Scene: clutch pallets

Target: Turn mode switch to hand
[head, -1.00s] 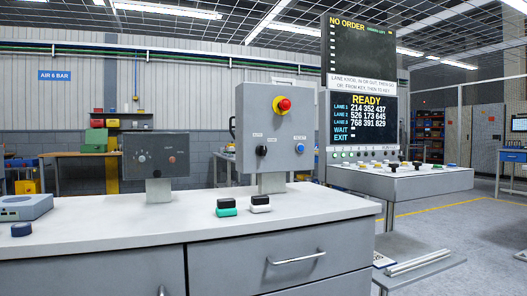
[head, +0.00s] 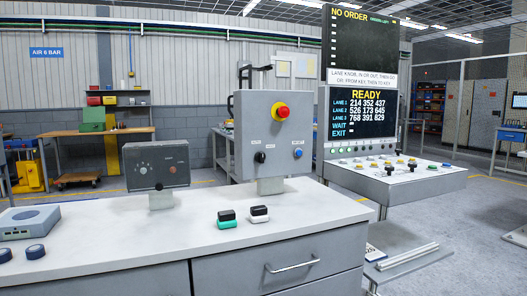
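A grey control box (head: 283,134) stands on a short post on the white-topped bench. It carries a red emergency-stop button (head: 282,112) on a yellow ring near its top. A black rotary switch (head: 260,157) sits at its lower left, and a blue button (head: 298,153) at its lower right. The small labels above them are too small to read, so I cannot tell which way the switch is set or confirm that it is the mode switch. My gripper is not in view.
A darker box with small knobs (head: 157,164) stands left on the bench (head: 125,242). Two stamp-like blocks, green-based (head: 227,219) and white-based (head: 259,213), lie before the control box. A grey device (head: 30,222) and round dark pucks (head: 35,252) are at left. A console (head: 411,187) with a READY screen stands right.

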